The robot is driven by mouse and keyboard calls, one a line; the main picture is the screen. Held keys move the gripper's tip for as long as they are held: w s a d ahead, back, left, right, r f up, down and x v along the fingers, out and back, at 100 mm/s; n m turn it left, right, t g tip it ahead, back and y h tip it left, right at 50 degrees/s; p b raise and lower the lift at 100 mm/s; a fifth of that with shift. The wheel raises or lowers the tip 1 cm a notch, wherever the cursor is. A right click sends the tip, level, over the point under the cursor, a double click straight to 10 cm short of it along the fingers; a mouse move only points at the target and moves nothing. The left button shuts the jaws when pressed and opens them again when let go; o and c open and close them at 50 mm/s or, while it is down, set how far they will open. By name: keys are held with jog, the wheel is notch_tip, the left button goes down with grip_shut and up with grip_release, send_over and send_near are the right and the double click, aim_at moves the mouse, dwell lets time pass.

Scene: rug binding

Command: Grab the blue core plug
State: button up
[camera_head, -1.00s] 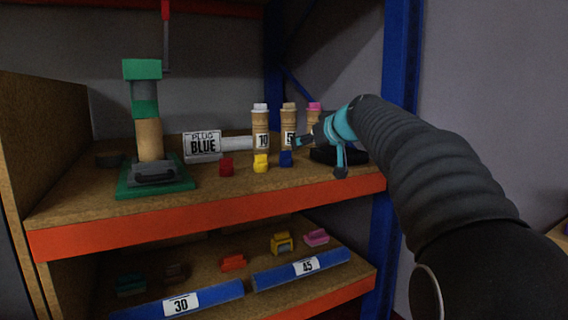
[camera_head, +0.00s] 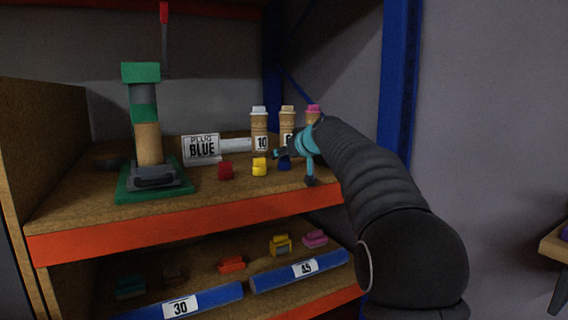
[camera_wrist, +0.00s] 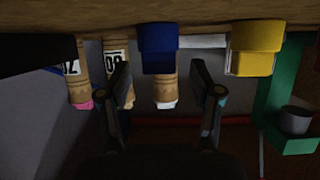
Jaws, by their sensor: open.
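The blue core plug (camera_head: 285,163) sits on the upper shelf board, at the right end of a row with a yellow plug (camera_head: 259,167) and a red plug (camera_head: 225,171). My gripper (camera_head: 295,167) partly hides it in the head view. In the upside-down wrist view the blue plug (camera_wrist: 158,47) lies ahead between the two open fingers (camera_wrist: 160,76), which appear apart from it. The yellow plug (camera_wrist: 252,48) is to its right there. A sign (camera_head: 201,148) reads "PLUG BLUE".
Upright tan rolls with white (camera_head: 259,125), tan (camera_head: 287,118) and pink (camera_head: 312,113) tops stand behind the plugs, close to my gripper. A green-based press (camera_head: 155,188) stands at left. The lower shelf holds several coloured pieces and blue bars (camera_head: 225,293).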

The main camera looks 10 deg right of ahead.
grip_shut()
dwell(0.3)
